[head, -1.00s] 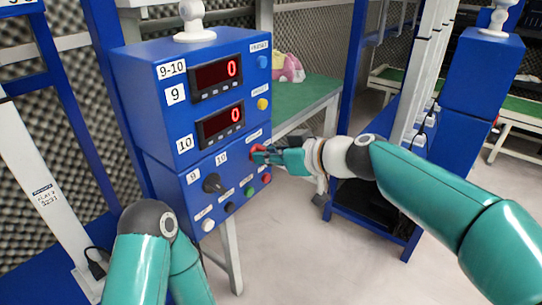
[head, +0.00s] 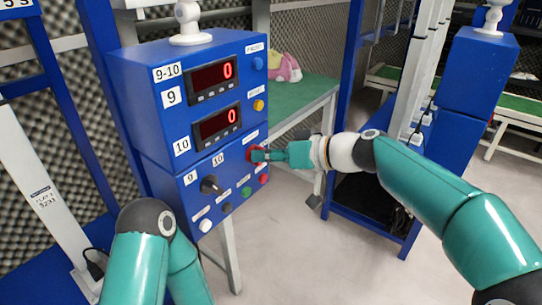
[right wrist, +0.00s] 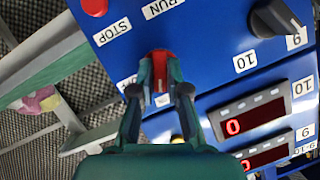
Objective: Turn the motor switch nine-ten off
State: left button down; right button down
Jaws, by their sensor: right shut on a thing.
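A blue control box (head: 150,110) carries the label 9-10 and two displays reading red zeros. A red switch (head: 250,154) sits on its lower right part; it also shows in the right wrist view (right wrist: 160,62). My right gripper (head: 261,155) is shut on the red switch, with its two fingers on either side of it in the right wrist view (right wrist: 160,84). The fingers cover part of the switch in the head view, and its label cannot be read there. Only links of my left arm show at lower left; my left gripper is out of view.
A black selector knob (head: 211,185) sits left of the red switch, between labels 9 and 10. Several coloured buttons (head: 263,179) line the panel's lower edge. A green-topped table (head: 300,100) stands behind the box. Open floor (head: 320,255) lies in front.

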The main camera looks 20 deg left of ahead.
jog(key=shift+a+f+m+g+y+p, duration=0.25)
jog(key=shift+m+g+y, duration=0.4)
jog(key=shift+m, duration=1)
jog(key=shift+d+f+m+g+y+p, duration=0.15)
jog(key=shift+m+g+y+p, duration=0.4)
jog(key=shift+m, duration=1.15)
jog(key=shift+a+f+m+g+y+p, duration=0.15)
jog(key=shift+m+g+y, duration=0.6)
jog(key=shift+m, duration=0.9)
jog(key=shift+d, duration=0.1)
jog(key=c, duration=1.3)
grip_release()
jog(key=shift+o, duration=0.7)
jog(key=shift+w, duration=0.1)
jog(key=shift+d+r, duration=0.1)
